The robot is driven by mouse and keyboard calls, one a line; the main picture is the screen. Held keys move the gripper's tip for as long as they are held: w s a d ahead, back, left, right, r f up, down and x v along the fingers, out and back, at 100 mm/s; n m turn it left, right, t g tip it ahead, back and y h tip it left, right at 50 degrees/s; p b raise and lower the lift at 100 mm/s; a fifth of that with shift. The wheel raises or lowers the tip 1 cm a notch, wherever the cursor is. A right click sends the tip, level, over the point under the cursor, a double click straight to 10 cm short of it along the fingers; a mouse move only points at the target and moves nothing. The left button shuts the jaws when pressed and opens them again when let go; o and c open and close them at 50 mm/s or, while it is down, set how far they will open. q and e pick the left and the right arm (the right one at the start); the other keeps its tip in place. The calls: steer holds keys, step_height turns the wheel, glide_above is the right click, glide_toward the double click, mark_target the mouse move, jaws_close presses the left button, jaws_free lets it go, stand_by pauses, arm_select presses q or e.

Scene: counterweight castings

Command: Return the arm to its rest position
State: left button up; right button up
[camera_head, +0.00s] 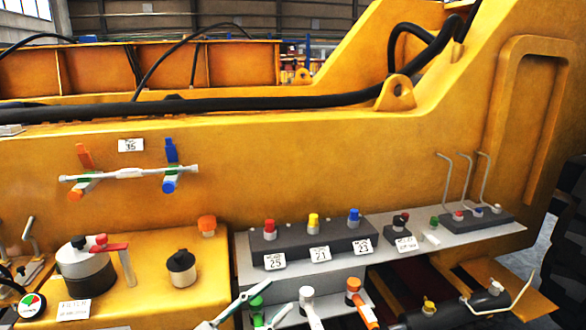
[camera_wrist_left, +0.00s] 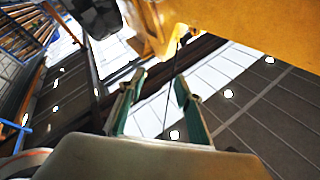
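My left gripper (camera_head: 282,294) shows at the bottom of the head view, its two pale green-edged fingers apart. A green-capped lever (camera_head: 257,301) shows between the fingers in the picture; I cannot tell whether they touch it. In the left wrist view my left gripper (camera_wrist_left: 152,87) is open, with nothing between its fingertips but the floor farther off. Most of my left arm is out of the picture. My right gripper is not in view.
A white lever (camera_head: 307,297) and an orange lever (camera_head: 354,286) stand just right of the gripper. Behind is a grey shelf (camera_head: 430,254) with coloured buttons. A yellow box (camera_head: 215,265) with a black knob (camera_head: 181,268) is at left. The yellow machine wall (camera_head: 300,160) rises behind.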

arm_select(q)
steer(key=s+a+f+n+t+y, duration=0.1)
steer(key=a+f+n+y, duration=0.25)
steer(key=f, duration=0.25)
steer(key=s+a+f+n+t+y, duration=0.1)
steer(key=s+a+f+n+y, duration=0.2)
steer(key=f, duration=0.4)
steer(key=a+f+n+y, duration=0.3)
steer(key=f+y, duration=0.2)
steer(key=f, duration=0.1)
steer(key=s+a+f+n+g+y, duration=0.1)
steer(key=s+a+f+g, duration=0.1)
steer(key=s+f, duration=0.5)
steer(key=s+a+f+n+g+y, duration=0.1)
steer(key=s+a+f+g+y, duration=0.1)
steer(key=s+f, duration=0.5)
step_height(320, 180, down, 2)
steer(key=shift+a+f+g, duration=0.1)
steer(key=shift+a+g, duration=0.4)
steer(key=shift+a, duration=0.55)
steer(key=shift+n, duration=0.25)
